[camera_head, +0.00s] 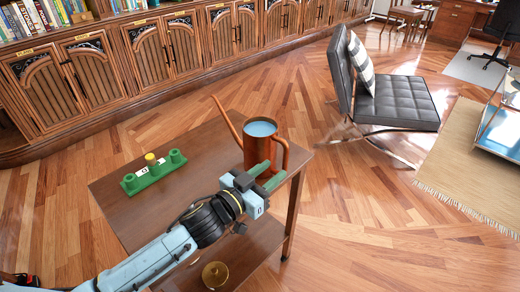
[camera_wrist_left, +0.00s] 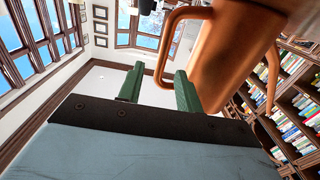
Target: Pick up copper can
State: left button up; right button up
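The copper can (camera_head: 257,148) stands on the brown wooden table, with its long spout pointing up to the left and its handle (camera_head: 283,152) at the right. Its open top shows a light blue surface. In the left wrist view the can (camera_wrist_left: 228,50) fills the upper right. My left gripper (camera_head: 267,176) is low at the can's near side. Its two green fingers (camera_wrist_left: 159,90) are apart, and the can's handle loop appears in the gap between them. Contact cannot be told. My right gripper is not in view.
The table (camera_head: 125,205) also bears a green holder (camera_head: 154,174) with a yellow piece, left of the can. A round brass object (camera_head: 215,275) is on the lower shelf. A black chair (camera_head: 395,100) stands at the right; cabinets (camera_head: 150,55) line the back.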

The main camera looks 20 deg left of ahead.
aim_at(284, 157)
pick_arm(q)
jog(key=x, duration=0.3)
jog(key=b+x, duration=0.1)
jog(key=x, duration=0.1)
jog(key=shift+w+r, duration=0.3)
jog(key=shift+w, duration=0.1)
jog(key=shift+w+d, duration=0.15)
jog(key=shift+w, duration=0.3)
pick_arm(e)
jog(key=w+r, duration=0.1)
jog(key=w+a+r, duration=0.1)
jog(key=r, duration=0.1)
pick_arm(q)
jog(key=shift+c, duration=0.4)
grip_shut()
jog(key=shift+r, duration=0.25)
